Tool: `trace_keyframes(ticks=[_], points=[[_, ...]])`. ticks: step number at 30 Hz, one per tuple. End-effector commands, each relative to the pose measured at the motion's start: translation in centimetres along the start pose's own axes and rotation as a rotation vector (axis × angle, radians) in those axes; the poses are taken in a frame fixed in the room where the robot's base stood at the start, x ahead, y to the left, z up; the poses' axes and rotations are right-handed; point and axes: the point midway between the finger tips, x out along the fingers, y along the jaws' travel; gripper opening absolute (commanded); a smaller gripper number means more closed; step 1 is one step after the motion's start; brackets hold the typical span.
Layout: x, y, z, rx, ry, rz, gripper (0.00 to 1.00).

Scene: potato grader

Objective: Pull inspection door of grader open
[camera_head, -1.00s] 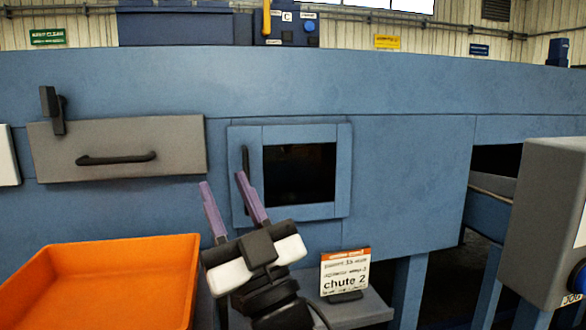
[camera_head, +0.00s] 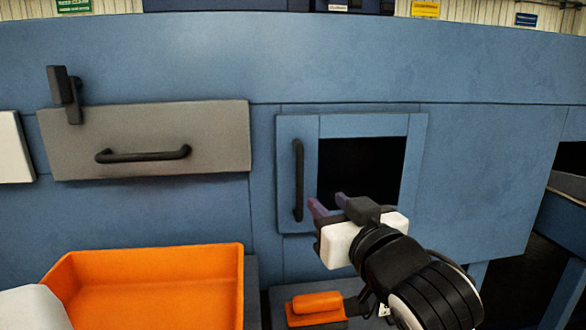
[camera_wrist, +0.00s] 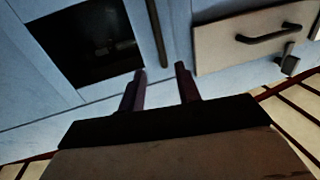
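The inspection door (camera_head: 413,165) is a blue framed panel with a dark window (camera_head: 350,168), apparently shut in the blue grader's front. Its black vertical bar handle (camera_head: 298,180) is on its left side. My gripper (camera_head: 325,206) is in front of the door's lower part, just right of the handle's lower end, its purple fingers pointing left. In the wrist view, the two fingers (camera_wrist: 161,78) stand apart with nothing between them. The handle (camera_wrist: 158,33) lies beyond the tips, roughly in line with the gap. I see no contact with it.
A grey panel (camera_head: 215,125) with a black horizontal handle (camera_head: 143,155) and a dark latch (camera_head: 65,92) is left of the door. An orange bin (camera_head: 236,290) stands low at left. An orange block-like object (camera_head: 316,305) lies on a ledge below the door.

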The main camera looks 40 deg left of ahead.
Motion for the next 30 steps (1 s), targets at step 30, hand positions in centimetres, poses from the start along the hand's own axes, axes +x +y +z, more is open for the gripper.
trace_keyframes(ticks=[30], points=[[7.7,-0.1,-0.2,0.001,-0.005,-0.001,0.33]])
